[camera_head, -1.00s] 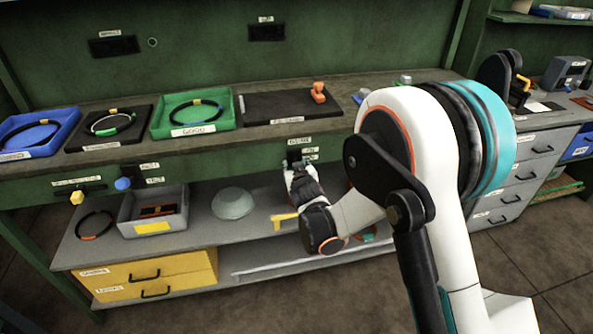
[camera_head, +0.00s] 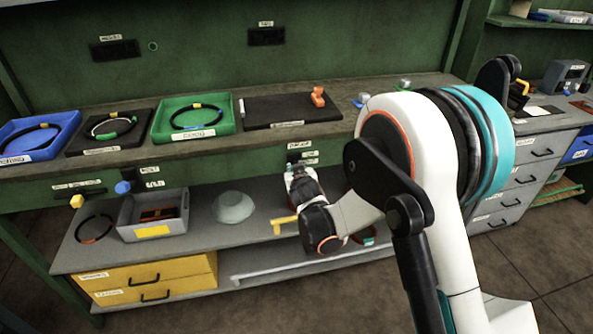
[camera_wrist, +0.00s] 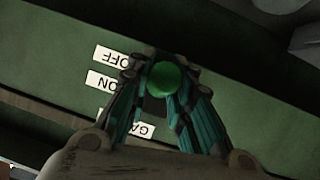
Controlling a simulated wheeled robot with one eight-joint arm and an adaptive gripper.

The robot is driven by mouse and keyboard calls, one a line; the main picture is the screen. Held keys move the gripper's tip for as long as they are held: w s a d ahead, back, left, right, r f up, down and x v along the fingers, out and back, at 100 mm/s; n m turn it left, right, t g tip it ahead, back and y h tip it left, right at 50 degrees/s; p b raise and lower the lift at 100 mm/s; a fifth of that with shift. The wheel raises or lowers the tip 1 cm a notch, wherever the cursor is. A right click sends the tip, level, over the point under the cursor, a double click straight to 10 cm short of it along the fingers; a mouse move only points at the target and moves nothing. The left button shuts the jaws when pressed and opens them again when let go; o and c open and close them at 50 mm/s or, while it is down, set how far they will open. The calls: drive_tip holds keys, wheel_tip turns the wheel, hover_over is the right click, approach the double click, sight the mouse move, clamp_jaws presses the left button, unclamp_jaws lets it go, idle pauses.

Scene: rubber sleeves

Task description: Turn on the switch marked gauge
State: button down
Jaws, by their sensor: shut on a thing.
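A switch with a round green knob (camera_wrist: 166,79) sits on the green bench front. In the wrist view my gripper (camera_wrist: 168,82) is shut on the knob, one finger on each side. The OFF label (camera_wrist: 118,56) and ON label (camera_wrist: 106,83) lie left of it, upside down; a label starting "GA" (camera_wrist: 141,130) is partly hidden by a finger. The knob stands about level with OFF and ON; its exact setting is unclear. In the head view my gripper (camera_head: 297,170) is at the bench front below the switch's top label (camera_head: 300,144); the knob is hidden there.
A blue knob (camera_head: 123,187) and a yellow knob (camera_head: 77,201) are farther left on the bench front. Trays with rings stand on top, including a green tray (camera_head: 160,132). Below, the shelf holds a grey bin (camera_head: 127,230), a pale bowl (camera_head: 233,207) and a yellow-handled item (camera_head: 283,221).

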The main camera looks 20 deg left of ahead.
drive_tip(key=g+p, duration=0.1)
drive_tip(key=r+g+h+p, duration=0.1)
drive_tip(key=p, duration=0.1)
drive_tip(key=shift+r+g+h, duration=0.2)
drive_tip(key=shift+g+h, duration=0.1)
drive_tip(key=shift+g, duration=0.1)
drive_tip(key=shift+r+n+g+h+p, duration=0.2)
drive_tip(key=shift+g+h+p, duration=0.35)
drive_tip(key=shift+g+p, duration=0.4)
drive_tip(key=shift+r+n+g+h+p, duration=0.1)
drive_tip(key=shift+r+g+h+p, duration=0.1)
drive_tip(key=shift+g+h+p, duration=0.55)
drive_tip(key=shift+g, duration=0.3)
drive_tip(key=c, duration=1.4)
unclamp_jaws()
drive_tip(key=v, duration=1.2)
drive_tip(key=shift+d, duration=0.25)
